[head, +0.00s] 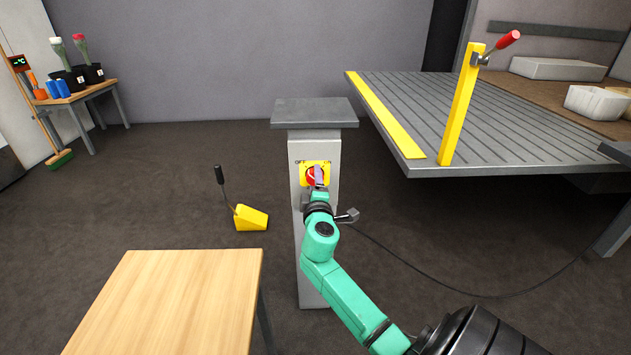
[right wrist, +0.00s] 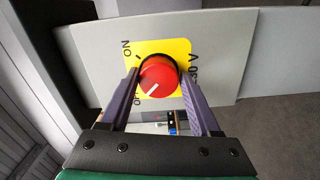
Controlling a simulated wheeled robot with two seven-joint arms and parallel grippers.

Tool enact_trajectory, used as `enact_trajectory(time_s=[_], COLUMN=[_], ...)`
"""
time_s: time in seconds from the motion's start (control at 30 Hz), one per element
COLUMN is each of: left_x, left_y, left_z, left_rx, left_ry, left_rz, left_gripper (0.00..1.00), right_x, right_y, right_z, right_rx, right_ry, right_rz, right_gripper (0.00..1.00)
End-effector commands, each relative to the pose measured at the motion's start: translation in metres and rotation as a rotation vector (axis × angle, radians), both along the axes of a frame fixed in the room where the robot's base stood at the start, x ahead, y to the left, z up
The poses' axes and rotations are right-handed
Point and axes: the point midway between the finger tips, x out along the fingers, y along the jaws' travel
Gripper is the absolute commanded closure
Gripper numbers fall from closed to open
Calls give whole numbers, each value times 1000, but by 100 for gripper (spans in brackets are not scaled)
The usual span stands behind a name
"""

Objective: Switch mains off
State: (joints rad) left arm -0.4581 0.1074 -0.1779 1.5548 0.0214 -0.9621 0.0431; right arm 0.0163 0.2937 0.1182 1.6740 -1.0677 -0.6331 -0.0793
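A red round knob (right wrist: 158,80) sits on a yellow plate (right wrist: 178,47) marked ON and OFF, on the front of a grey pillar (head: 300,240). In the right wrist view its white mark points down and left, towards the OFF lettering, which is partly hidden by a finger. My right gripper (right wrist: 158,82) is at the knob, with one finger on each side of it. The fingers are very close to the knob's sides; whether they press on it I cannot tell. In the head view my right gripper (head: 318,180) covers part of the knob. My left gripper is out of view.
A wooden table (head: 170,300) stands at the front left. A yellow wedge-shaped pedal (head: 251,218) with a black-handled rod lies left of the pillar. A slatted grey bench (head: 480,110) stands to the right. A cable (head: 440,281) runs over the floor.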

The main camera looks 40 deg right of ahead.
Motion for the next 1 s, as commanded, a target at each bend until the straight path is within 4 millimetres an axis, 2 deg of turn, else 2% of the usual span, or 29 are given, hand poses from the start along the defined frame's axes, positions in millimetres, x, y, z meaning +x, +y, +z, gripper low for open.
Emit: enact_trajectory(time_s=[0.07,0.47,0.67,0.83,1.0], left_x=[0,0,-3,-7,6], left_y=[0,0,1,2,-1], left_z=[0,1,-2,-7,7], left_rx=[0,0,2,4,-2], left_ry=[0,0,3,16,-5], left_rz=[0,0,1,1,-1], left_gripper=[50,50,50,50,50], right_x=[0,-5,-34,-73,-102], right_y=[0,5,30,61,86], right_z=[-1,1,-1,-2,-3], right_rx=[1,1,5,6,5], right_ry=[2,-3,0,0,1], right_rz=[0,2,3,1,1], right_gripper=[11,11,11,11,11])
